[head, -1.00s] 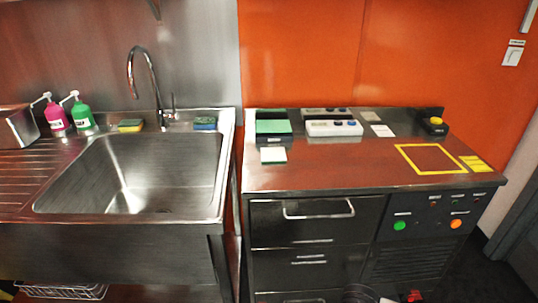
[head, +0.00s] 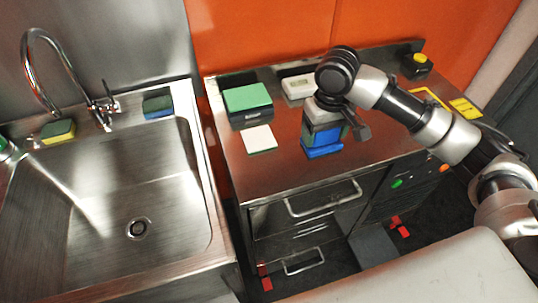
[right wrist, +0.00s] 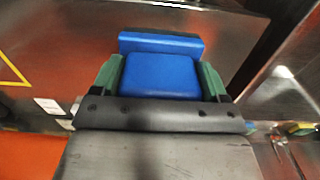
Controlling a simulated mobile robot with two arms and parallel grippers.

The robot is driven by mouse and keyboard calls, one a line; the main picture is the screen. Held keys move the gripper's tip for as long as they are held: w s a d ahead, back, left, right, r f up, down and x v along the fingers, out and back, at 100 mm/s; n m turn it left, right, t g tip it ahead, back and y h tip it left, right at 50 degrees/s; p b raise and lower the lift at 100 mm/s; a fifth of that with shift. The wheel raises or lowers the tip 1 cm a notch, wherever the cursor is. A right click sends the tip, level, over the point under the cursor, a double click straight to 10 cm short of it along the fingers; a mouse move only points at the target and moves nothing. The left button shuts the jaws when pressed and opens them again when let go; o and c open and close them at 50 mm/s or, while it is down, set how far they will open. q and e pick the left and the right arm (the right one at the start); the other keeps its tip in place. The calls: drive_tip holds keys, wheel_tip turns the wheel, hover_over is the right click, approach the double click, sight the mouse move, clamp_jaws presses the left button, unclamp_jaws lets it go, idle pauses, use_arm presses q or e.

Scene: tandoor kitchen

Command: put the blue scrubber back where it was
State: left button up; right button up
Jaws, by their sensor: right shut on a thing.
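My right gripper (head: 322,124) is shut on the blue scrubber (head: 322,144), a blue block with a wider blue part at its far end. In the head view the scrubber is over the front part of the steel counter (head: 275,171); I cannot tell whether it touches the top. In the right wrist view the scrubber (right wrist: 162,75) sits between two dark green fingers. A sponge with a blue side (head: 157,107) lies on the sink's back rim. My left gripper is not in view.
A green-topped block (head: 247,98) and a white-topped pad (head: 259,138) stand left of the scrubber. A white device (head: 298,87) is behind it. A yellow-buttoned box (head: 417,66) stands at the back right. The sink (head: 95,190) is at left, with a yellow-green sponge (head: 58,131).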

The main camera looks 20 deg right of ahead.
drive_tip(key=shift+w+a+f+p, duration=0.4)
drive_tip(key=shift+w+a+f, duration=0.3)
drive_tip(key=shift+a+f, duration=1.1)
drive_tip(key=shift+w+a+f+p, duration=0.45)
drive_tip(key=shift+w+a+f, duration=0.25)
drive_tip(key=shift+a+f, duration=1.1)
drive_tip(key=shift+w+a+f+p, duration=0.4)
drive_tip(key=shift+w+a+f, duration=0.3)
drive_tip(key=shift+a+f, duration=1.1)
drive_tip(key=o, duration=0.8)
drive_tip(key=shift+o, duration=0.2)
wheel_tip(320, 180, up, 12)
drive_tip(key=b, duration=0.1)
drive_tip(key=shift+r, duration=0.1)
